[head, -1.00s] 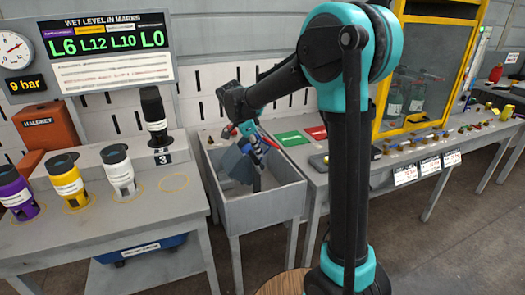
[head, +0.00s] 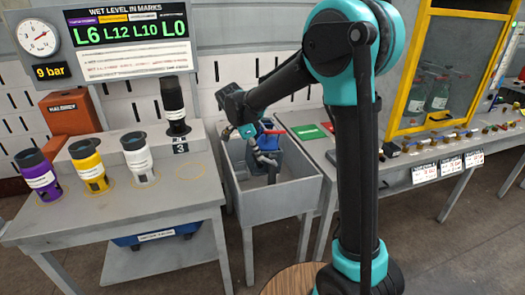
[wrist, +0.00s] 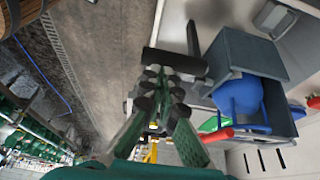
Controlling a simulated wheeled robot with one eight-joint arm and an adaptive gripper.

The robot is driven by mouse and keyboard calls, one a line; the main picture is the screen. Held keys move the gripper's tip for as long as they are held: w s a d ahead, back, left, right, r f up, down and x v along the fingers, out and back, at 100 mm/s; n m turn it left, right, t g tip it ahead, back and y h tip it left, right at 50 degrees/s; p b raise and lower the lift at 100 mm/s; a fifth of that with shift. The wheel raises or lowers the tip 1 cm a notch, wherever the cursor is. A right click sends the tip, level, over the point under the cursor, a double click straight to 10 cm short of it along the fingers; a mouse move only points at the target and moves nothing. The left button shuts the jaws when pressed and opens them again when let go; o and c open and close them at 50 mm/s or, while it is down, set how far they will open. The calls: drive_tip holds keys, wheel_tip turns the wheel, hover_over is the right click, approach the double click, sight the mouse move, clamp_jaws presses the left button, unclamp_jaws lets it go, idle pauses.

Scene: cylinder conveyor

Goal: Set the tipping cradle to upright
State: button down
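The tipping cradle, a blue-grey box, sits at the grey basin (head: 275,205); in the wrist view the cradle (wrist: 240,52) is to the right of my gripper, with a blue rounded container (wrist: 240,95) inside. In the head view blue parts (head: 269,131) show behind my gripper (head: 264,158), which hides much of the cradle. A black bar (wrist: 172,60) on a grey rod lies at the fingertips of my gripper (wrist: 168,75) in the wrist view. The fingers look close together, but I cannot tell whether they grip the bar.
The left table holds purple (head: 38,175), yellow (head: 89,168), white (head: 138,160) and black (head: 174,105) cylinders. A level display (head: 130,35) stands behind them. The right bench has a yellow-framed cabinet (head: 408,70) and a row of small fittings. A red handle tip (wrist: 217,135) shows near the cradle.

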drive_tip(key=shift+t+h, duration=0.3)
drive_tip(key=shift+h, duration=0.5)
drive_tip(key=a+f, duration=0.1)
drive_tip(key=f, duration=0.1)
drive_tip(key=s+a+f, duration=0.1)
drive_tip(key=a+f, duration=0.1)
drive_tip(key=shift+a, duration=0.15)
